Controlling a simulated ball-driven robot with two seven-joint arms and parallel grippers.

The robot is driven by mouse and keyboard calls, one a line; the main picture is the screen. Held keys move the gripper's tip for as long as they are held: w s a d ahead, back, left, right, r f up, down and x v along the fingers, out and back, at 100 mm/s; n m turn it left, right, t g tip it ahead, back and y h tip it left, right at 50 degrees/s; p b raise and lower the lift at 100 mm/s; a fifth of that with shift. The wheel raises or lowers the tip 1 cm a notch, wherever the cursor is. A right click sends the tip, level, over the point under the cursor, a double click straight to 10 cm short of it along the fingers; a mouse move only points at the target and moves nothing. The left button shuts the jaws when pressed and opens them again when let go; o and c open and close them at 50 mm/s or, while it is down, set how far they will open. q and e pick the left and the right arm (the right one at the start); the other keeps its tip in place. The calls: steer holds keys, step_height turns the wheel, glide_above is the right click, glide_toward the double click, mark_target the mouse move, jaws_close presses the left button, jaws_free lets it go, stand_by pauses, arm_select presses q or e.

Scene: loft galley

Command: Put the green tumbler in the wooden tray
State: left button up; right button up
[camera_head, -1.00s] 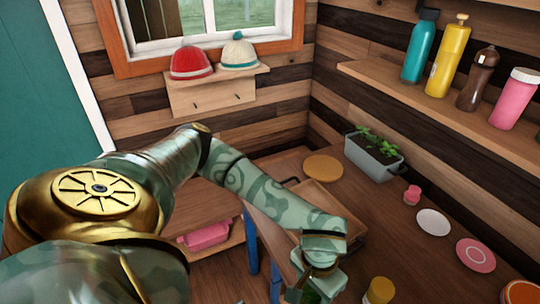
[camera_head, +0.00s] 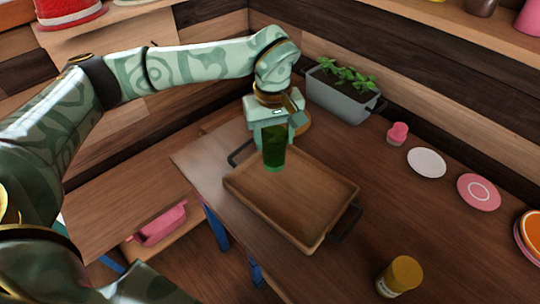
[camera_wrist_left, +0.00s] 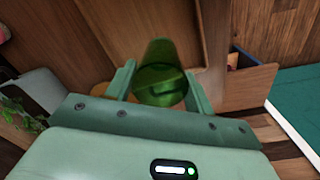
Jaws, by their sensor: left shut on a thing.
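The green tumbler (camera_head: 274,156) is upright in my left gripper (camera_head: 275,132), at the back left corner of the wooden tray (camera_head: 305,198). I cannot tell whether its base touches the tray or hangs just above it. The tray is empty otherwise, with dark handles at its ends. In the left wrist view the tumbler (camera_wrist_left: 158,85) sits between the two fingers of the left gripper (camera_wrist_left: 160,88), which is shut on it. My right gripper is not in view.
A grey planter (camera_head: 340,95) stands behind the tray. A pink shaker (camera_head: 397,133), a white plate (camera_head: 426,163) and a pink plate (camera_head: 479,192) lie to the right. A yellow-lidded jar (camera_head: 399,276) stands in front. A round wooden piece (camera_head: 302,118) is partly hidden by the gripper.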

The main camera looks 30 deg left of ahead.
arm_select(q)
steer(key=w+a+f+b, duration=0.1)
steer(key=f, duration=0.2)
steer(key=w+a+f+b, duration=0.1)
steer(key=a+f, duration=0.1)
steer(key=f, duration=0.1)
steer(key=w+a+f+b, duration=0.1)
steer(key=f+b, duration=0.1)
steer(key=f, duration=0.1)
steer(key=shift+w+a+f, duration=0.25)
steer(key=shift+w+f, duration=0.05)
steer(key=shift+f, duration=0.1)
steer(key=shift+w, duration=0.1)
steer(key=shift+c, duration=0.4)
steer(key=shift+r, duration=0.15)
steer(key=o, duration=1.1)
steer(key=shift+f, duration=0.2)
steer(key=shift+o, duration=0.2)
